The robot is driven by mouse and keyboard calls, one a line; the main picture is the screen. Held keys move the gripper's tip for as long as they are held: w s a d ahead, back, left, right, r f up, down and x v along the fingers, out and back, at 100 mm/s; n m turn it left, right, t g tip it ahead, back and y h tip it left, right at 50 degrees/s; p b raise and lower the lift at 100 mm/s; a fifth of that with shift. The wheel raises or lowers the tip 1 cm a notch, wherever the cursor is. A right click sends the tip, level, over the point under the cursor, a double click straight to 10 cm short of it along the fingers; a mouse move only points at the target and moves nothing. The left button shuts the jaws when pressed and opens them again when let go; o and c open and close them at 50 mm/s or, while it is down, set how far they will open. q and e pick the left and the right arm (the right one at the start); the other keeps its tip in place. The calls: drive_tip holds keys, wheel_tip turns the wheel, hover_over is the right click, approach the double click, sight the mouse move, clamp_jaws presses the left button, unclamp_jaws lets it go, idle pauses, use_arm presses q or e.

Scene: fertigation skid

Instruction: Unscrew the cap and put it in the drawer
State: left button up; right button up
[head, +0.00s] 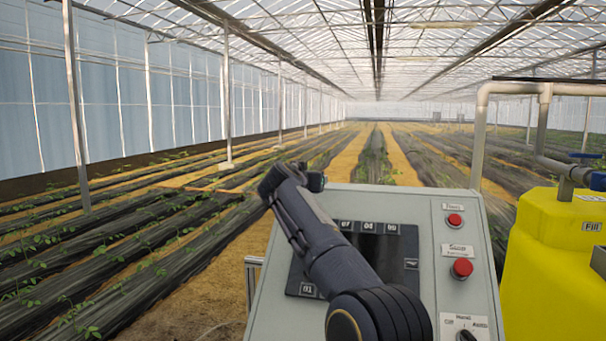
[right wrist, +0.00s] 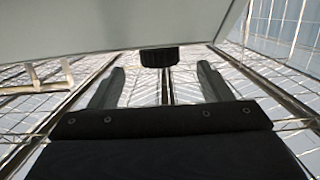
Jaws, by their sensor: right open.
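A black, ribbed, round cap (right wrist: 159,57) sticks out from the edge of a grey surface (right wrist: 90,25) in the right wrist view. My right gripper (right wrist: 162,78) is open, its two fingers spread to the left and right of the cap's line. The cap appears just beyond the fingertips, with visible space on both sides, and I see no contact. In the head view one dark arm of mine crosses the console, but no gripper fingers can be made out there. The cap is not visible in the head view. No drawer can be made out in either view.
A grey control console (head: 455,220) with red buttons and a dark panel stands in front of me. A yellow tank (head: 550,270) labelled Fill stands on the right, with a grey pipe (head: 480,130) behind.

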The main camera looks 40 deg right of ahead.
drive_tip(key=p+x, duration=0.1)
drive_tip(key=x, duration=0.2)
drive_tip(key=shift+w+d+r+p, duration=0.1)
drive_tip(key=shift+d+p, duration=0.15)
drive_tip(key=shift+p, duration=0.15)
drive_tip(key=shift+w+d+f, duration=0.2)
drive_tip(key=shift+d, duration=0.05)
drive_tip(key=shift+c, duration=0.2)
drive_tip(key=c, duration=1)
drive_tip(key=shift+s+d+n+t+y, duration=0.15)
drive_tip(key=shift+s+n+t+y, duration=0.05)
drive_tip(key=shift+n+t+y, duration=0.1)
drive_tip(key=shift+s+d+r+n+t+y, duration=0.15)
drive_tip(key=shift+r+n+t+y, duration=0.05)
drive_tip(key=shift+n+t+y, duration=0.5)
drive_tip(key=shift+f+n+t+y+p, duration=0.1)
drive_tip(key=shift+n+t+y+p, duration=0.25)
drive_tip(key=shift+p, duration=0.25)
